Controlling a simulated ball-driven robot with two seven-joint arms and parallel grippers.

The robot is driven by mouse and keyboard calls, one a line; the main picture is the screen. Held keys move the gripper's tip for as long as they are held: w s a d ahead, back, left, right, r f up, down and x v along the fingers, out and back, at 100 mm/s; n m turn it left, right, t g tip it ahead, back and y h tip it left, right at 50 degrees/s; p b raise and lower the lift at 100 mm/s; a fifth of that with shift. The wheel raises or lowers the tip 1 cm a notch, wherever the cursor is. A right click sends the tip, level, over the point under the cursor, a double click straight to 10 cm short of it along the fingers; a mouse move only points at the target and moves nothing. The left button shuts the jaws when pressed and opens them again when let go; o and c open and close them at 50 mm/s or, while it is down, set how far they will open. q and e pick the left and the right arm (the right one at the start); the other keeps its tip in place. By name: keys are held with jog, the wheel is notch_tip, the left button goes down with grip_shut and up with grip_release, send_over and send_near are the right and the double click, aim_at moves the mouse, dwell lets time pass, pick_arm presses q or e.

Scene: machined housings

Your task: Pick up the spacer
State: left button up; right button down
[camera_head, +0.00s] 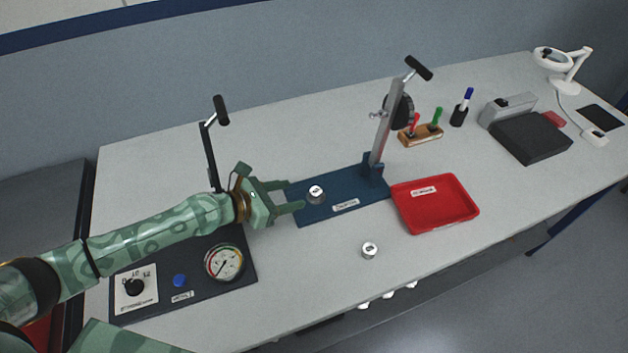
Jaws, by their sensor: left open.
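A small silver round part with a dark mark on top (316,193) sits on the blue base plate (345,207) of a press-like stand. A second silver round part (369,250) stands on the bare table in front of the plate. I cannot tell which of them is the spacer. My green left gripper (294,195) reaches in from the left and is open. Its fingers point at the part on the blue plate, just left of it, with nothing between them. My right gripper is not in view.
A red tray (436,226) lies right of the plate. The stand's upright (386,125) rises at its right end. A dark panel with a gauge (224,262) and a lever post (208,155) are near my left arm. The front table around the second part is clear.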

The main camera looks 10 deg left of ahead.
aim_at(312, 193)
pick_arm(q)
jog(key=b+x, duration=0.1)
jog(key=x, duration=0.5)
jog(key=shift+s+d+f+b, duration=0.15)
jog(key=shift+d+f+b, duration=0.1)
jog(key=shift+b, duration=0.15)
jog(key=shift+w+d+f, duration=0.1)
jog(key=shift+w+d, duration=0.05)
jog(key=shift+w, duration=0.1)
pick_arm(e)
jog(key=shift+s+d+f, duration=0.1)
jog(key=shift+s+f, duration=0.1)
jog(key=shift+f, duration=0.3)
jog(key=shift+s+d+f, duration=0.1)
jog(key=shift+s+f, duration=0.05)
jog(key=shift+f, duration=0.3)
pick_arm(q)
jog(key=c, duration=1.1)
grip_shut()
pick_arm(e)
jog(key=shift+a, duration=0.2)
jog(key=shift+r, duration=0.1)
